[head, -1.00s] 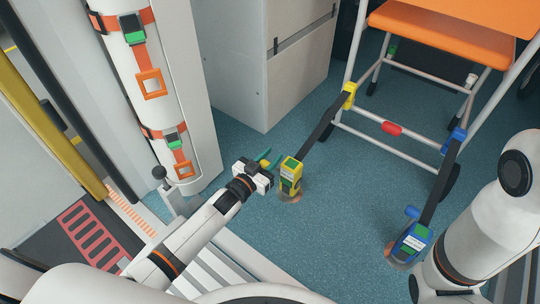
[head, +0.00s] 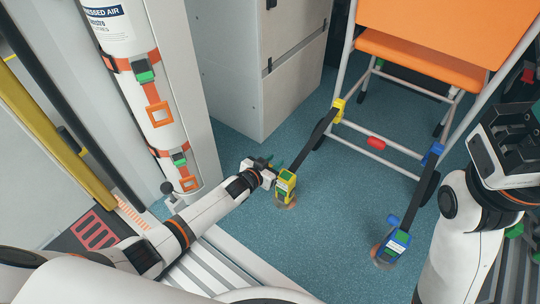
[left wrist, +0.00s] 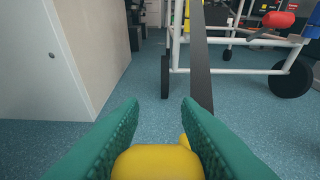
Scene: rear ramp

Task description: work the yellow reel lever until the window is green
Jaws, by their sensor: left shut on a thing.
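The yellow reel (head: 286,188) stands on the floor in the middle of the head view, with a dark strap running up to a yellow hook (head: 338,108) on the wheelchair frame. A small green patch shows on its face; whether this is the window I cannot tell. My left gripper (head: 272,164) is at the top of the reel. In the left wrist view its green fingers (left wrist: 160,135) are shut on the yellow lever (left wrist: 158,163); the rest of the reel is mostly hidden. My right gripper (head: 508,145) is at the right edge, away from the reel; its fingers are unclear.
A blue reel (head: 392,246) with its own strap stands right of the yellow one. The orange wheelchair (head: 425,55) is behind them. A grey cabinet (head: 255,75) and a strapped white cylinder (head: 150,95) stand to the left. Blue floor between the reels is clear.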

